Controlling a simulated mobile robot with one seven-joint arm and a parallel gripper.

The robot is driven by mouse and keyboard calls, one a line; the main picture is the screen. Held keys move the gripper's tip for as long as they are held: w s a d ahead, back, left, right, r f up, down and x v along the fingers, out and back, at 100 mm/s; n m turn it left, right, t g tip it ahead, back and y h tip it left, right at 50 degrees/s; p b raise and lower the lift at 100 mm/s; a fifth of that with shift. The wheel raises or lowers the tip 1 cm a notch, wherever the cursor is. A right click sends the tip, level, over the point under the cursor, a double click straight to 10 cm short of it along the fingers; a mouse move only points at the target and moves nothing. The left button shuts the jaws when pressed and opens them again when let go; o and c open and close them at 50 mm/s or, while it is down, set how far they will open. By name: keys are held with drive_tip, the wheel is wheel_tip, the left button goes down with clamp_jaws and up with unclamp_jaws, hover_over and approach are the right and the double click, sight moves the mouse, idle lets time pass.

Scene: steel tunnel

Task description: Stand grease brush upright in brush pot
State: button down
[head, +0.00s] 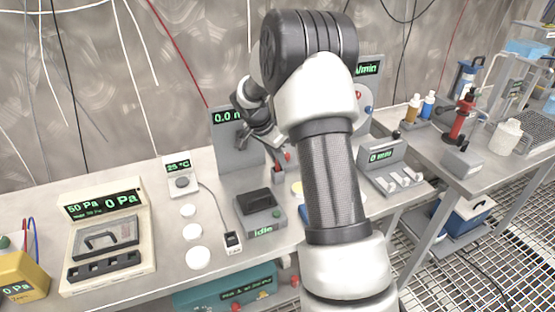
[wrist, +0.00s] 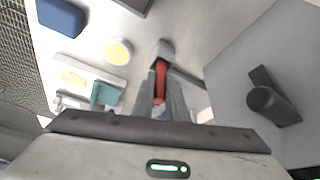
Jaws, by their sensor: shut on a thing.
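My gripper (head: 268,138) is in front of the grey upright panel with the green display in the head view. In the wrist view, my gripper (wrist: 160,108) is shut on a red handle (wrist: 160,82), which I take to be the grease brush. A small grey rounded piece (wrist: 161,51) shows at the far end of the red handle. It may be the brush pot; I cannot tell whether the brush is inside it or only in front of it. In the head view, a small red part (head: 288,156) shows just below my fingers.
The grey panel (head: 226,152) stands close to my gripper. A grey box (head: 260,208) marked "idle" sits in front. A yellow disc (wrist: 118,51) and a blue block (wrist: 61,17) lie nearby. White discs (head: 198,258) lie to the left. My arm hides part of the bench.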

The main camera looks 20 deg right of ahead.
drive_tip(key=shift+f, duration=0.2)
drive_tip(key=c, duration=1.8)
unclamp_jaws()
drive_tip(key=shift+r, duration=0.1)
drive_tip(key=shift+o, duration=0.2)
